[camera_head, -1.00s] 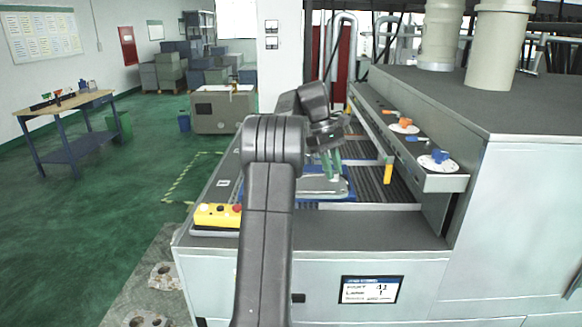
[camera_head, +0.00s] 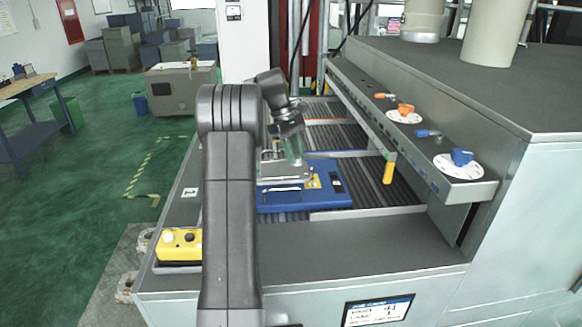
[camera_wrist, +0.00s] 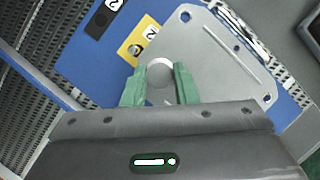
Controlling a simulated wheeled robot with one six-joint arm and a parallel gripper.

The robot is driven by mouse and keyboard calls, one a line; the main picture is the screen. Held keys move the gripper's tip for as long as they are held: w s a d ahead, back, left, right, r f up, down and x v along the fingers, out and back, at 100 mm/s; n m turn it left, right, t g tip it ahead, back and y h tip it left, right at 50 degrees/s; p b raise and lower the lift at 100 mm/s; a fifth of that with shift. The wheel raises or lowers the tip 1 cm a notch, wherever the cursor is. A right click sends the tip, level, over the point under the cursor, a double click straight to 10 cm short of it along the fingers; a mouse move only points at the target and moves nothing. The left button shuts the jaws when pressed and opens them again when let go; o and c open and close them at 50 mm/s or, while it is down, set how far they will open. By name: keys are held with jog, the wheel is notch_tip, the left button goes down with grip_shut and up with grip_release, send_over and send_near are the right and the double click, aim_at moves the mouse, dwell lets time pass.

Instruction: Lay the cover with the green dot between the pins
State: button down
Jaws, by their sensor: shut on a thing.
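My gripper (camera_wrist: 158,82) has green fingers. It is shut on the round silver knob (camera_wrist: 160,70) of a grey metal cover (camera_wrist: 215,55) with holes near its corners. In the head view the cover (camera_head: 284,170) is at the left part of a blue fixture (camera_head: 325,190), below my gripper (camera_head: 291,150). I cannot tell whether it touches the fixture. In the wrist view a small pin (camera_wrist: 135,48) stands on a yellow pad marked 2, beside the cover's edge. I see no green dot on the cover; the other pins are not clear.
A yellow control box (camera_head: 180,245) stands at the bench's front left. A grey ledge (camera_head: 440,165) with orange and blue handles runs along the right. A yellow-ended post (camera_head: 388,172) stands right of the fixture. Dark slatted bed (camera_head: 375,192) surrounds the fixture.

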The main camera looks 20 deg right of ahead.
aim_at(295, 166)
jog(key=shift+f+p, duration=0.3)
jog(key=shift+f, duration=2.05)
jog(key=shift+f, duration=0.1)
jog(key=c, duration=1.1)
grip_release()
jog(key=shift+c, duration=0.2)
jog(key=v, duration=1.2)
